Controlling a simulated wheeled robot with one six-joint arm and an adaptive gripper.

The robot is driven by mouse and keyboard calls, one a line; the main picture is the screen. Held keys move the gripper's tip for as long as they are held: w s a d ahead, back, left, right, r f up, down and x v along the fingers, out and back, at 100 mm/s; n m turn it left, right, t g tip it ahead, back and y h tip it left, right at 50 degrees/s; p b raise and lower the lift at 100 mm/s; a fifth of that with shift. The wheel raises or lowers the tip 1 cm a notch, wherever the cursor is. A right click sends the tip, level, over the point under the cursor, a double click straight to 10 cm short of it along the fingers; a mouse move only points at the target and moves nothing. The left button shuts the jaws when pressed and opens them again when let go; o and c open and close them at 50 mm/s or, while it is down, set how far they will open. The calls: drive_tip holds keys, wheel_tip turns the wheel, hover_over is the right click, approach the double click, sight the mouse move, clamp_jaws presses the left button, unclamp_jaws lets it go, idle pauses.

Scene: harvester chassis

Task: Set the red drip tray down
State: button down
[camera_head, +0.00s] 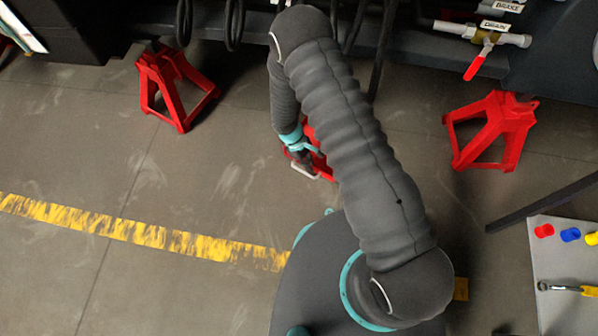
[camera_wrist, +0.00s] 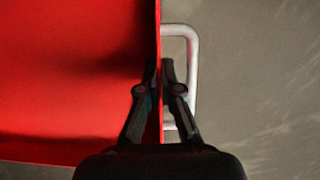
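The red drip tray (camera_wrist: 70,75) fills the left of the wrist view, with its wall running up the middle. A pale wire handle (camera_wrist: 193,75) sticks out from that wall on the right. My gripper (camera_wrist: 160,72) has one finger on each side of the wall and is shut on it. In the head view my gripper (camera_head: 301,157) points down beside the tray (camera_head: 321,167), which is mostly hidden behind my arm. I cannot tell whether the tray's underside touches the floor.
Red jack stands stand at the left (camera_head: 174,88) and right (camera_head: 490,131) under the dark chassis (camera_head: 410,55). A valve with a red lever (camera_head: 478,62) hangs at upper right. A grey board (camera_head: 565,265) with tools is at lower right. The floor (camera_head: 90,150) on the left is clear, crossed by a yellow line.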

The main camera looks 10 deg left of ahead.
sight(298, 169)
drive_tip(key=a+f, duration=0.1)
drive_tip(key=s+a+f, duration=0.1)
drive_tip(key=a, duration=0.1)
drive_tip(key=shift+s+a, duration=0.1)
drive_tip(key=shift+a, duration=0.15)
drive_tip(key=shift+f, duration=2.05)
drive_tip(key=shift+f+b, duration=0.15)
drive_tip(key=shift+b, duration=0.2)
drive_tip(key=c, duration=1.3)
unclamp_jaws()
drive_tip(key=p+v, duration=0.1)
drive_tip(key=v, duration=1.1)
drive_tip(key=shift+r, duration=0.25)
